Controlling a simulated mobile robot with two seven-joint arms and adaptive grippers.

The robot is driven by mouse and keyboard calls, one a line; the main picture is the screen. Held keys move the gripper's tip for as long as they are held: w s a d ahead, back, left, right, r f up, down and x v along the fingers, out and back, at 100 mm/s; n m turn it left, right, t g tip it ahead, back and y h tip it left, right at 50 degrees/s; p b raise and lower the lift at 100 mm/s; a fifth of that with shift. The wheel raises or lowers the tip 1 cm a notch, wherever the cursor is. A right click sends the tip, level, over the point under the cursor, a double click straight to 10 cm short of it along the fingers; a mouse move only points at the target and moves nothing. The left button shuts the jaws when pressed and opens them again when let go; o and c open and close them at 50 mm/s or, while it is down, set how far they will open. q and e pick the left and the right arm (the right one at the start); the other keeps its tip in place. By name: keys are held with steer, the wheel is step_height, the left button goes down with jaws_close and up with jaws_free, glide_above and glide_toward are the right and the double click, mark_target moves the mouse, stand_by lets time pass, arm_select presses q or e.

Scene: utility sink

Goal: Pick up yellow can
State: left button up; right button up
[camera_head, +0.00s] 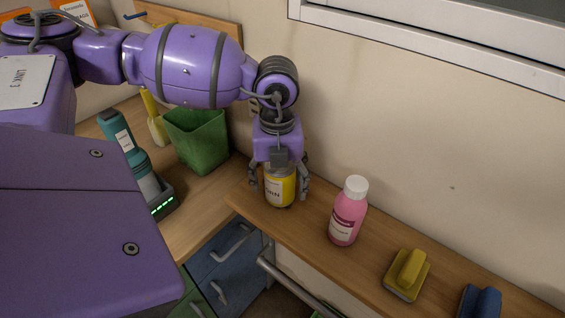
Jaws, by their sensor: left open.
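A yellow can (280,191) with a pale label stands upright on the wooden shelf, near its left end. My left gripper (279,190) points straight down over the can, with one finger on each side of it. The fingers are open, and I cannot tell whether either touches the can. The top of the can is partly hidden by the gripper. My right gripper is not in view.
A pink bottle (347,212) with a white cap stands right of the can. A green bin (198,139) and a teal device (128,150) stand left. The wall is close behind the shelf.

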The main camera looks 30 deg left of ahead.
arm_select(q)
steer(key=shift+f, duration=0.9)
steer(key=shift+c, duration=0.5)
steer(key=c, duration=1.1)
steer(key=shift+r, duration=0.1)
